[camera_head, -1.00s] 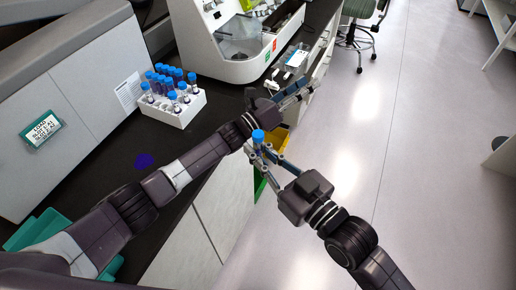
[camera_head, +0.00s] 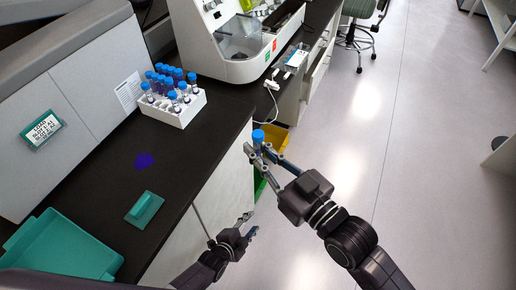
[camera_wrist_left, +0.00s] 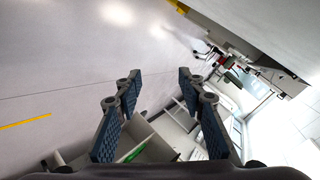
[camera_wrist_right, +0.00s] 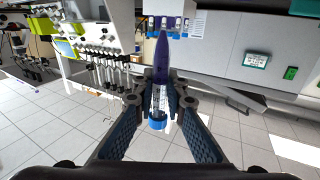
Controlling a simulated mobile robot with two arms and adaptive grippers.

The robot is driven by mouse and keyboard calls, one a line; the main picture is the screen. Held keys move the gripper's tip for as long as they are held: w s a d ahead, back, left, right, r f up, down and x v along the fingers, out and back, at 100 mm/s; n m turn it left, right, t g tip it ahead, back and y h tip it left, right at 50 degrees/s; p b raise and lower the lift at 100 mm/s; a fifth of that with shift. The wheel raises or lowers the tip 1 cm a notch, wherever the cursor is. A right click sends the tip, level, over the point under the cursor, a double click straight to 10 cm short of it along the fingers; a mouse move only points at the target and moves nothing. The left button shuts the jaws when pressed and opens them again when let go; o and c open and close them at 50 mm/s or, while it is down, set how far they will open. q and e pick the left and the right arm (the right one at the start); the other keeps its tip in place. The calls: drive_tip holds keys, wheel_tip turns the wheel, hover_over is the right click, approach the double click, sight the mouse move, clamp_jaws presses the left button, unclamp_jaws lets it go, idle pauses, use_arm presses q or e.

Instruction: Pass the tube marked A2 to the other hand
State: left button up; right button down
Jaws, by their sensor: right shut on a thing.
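A blue-capped tube (camera_head: 258,136) is held in my right gripper (camera_head: 263,153), out over the floor in front of the bench edge. In the right wrist view the tube (camera_wrist_right: 160,95) sits between the fingers, with its blue cap toward the camera and its dark purple pointed end away. Its label shows but the marking is too small to read. My left gripper (camera_head: 245,225) is low, beside the bench front, below and left of the right gripper. In the left wrist view the left gripper (camera_wrist_left: 157,90) has its fingers apart with nothing between them.
A white rack (camera_head: 180,118) with several blue-capped tubes stands on the black bench (camera_head: 200,150). A teal tray (camera_head: 65,248) and a teal block (camera_head: 145,208) lie at the near end. A white machine (camera_head: 215,50) stands behind. Yellow and green bins are by the bench front.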

use_arm(q)
drive_tip(key=s+a+f+n+g+y, duration=0.1)
drive_tip(key=s+a+f+n+g, duration=0.2)
drive_tip(key=s, duration=0.9)
drive_tip(key=s+a+f+n+g+y, duration=0.2)
drive_tip(key=s+a+f+n, duration=0.4)
drive_tip(key=s, duration=0.7)
drive_tip(key=s+a+f+n+g+y, duration=0.2)
drive_tip(key=s+a+f+n+g, duration=0.2)
drive_tip(key=s+a+f, duration=0.4)
drive_tip(key=s+a+n, duration=0.1)
drive_tip(key=s, duration=0.4)
drive_tip(key=shift+a+f, duration=0.15)
drive_tip(key=shift+a, duration=0.1)
drive_tip(key=shift+s, duration=0.1)
